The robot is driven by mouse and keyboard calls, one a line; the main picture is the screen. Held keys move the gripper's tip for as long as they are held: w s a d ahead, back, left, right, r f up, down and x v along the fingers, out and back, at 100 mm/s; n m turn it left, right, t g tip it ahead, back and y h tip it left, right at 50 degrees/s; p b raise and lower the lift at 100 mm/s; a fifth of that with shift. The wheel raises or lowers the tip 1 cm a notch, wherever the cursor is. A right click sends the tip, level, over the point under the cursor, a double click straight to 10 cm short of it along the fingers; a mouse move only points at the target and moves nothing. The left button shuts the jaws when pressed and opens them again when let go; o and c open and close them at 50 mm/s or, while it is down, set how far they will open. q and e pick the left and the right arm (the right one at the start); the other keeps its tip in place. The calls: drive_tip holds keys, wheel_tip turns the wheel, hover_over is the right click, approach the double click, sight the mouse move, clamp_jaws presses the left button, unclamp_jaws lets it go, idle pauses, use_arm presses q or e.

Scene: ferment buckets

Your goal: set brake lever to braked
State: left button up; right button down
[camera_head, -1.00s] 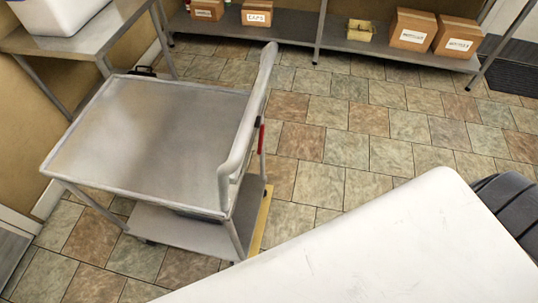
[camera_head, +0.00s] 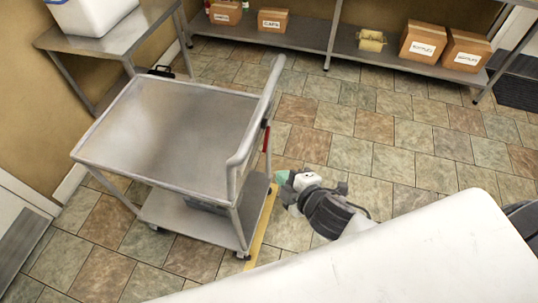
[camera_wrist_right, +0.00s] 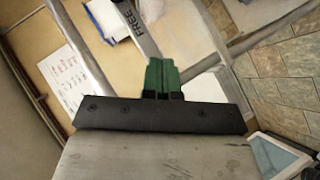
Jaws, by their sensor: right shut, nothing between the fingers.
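A grey metal cart (camera_head: 170,135) stands at left with a curved push handle (camera_head: 262,110) on its right end. A narrow red part (camera_head: 266,140), probably the brake lever, shows upright by the handle; its exact setting cannot be told. In the right wrist view a grey bar marked "FREE" (camera_wrist_right: 131,18) runs above the fingers. My right gripper (camera_head: 283,178) is low beside the cart's right end, apart from the red part. Its green fingers (camera_wrist_right: 163,76) are shut together and empty. My left gripper is out of view.
The cart's lower shelf (camera_head: 180,215) holds a dark item. A yellow floor strip (camera_head: 262,222) runs along the cart's right side. A side table (camera_head: 110,38) with a white bin (camera_head: 92,12) stands behind; a shelf with boxes (camera_head: 423,42) lines the back. Tiled floor at right is clear.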

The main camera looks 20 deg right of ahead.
drive_tip(key=shift+w, duration=0.15)
drive_tip(key=w+f+p, duration=0.1)
drive_tip(key=w+f, duration=0.5)
drive_tip(key=w, duration=0.5)
drive_tip(key=shift+w+a+f+p, duration=0.15)
drive_tip(key=shift+a+f+p, duration=0.05)
drive_tip(key=shift+a+p, duration=0.2)
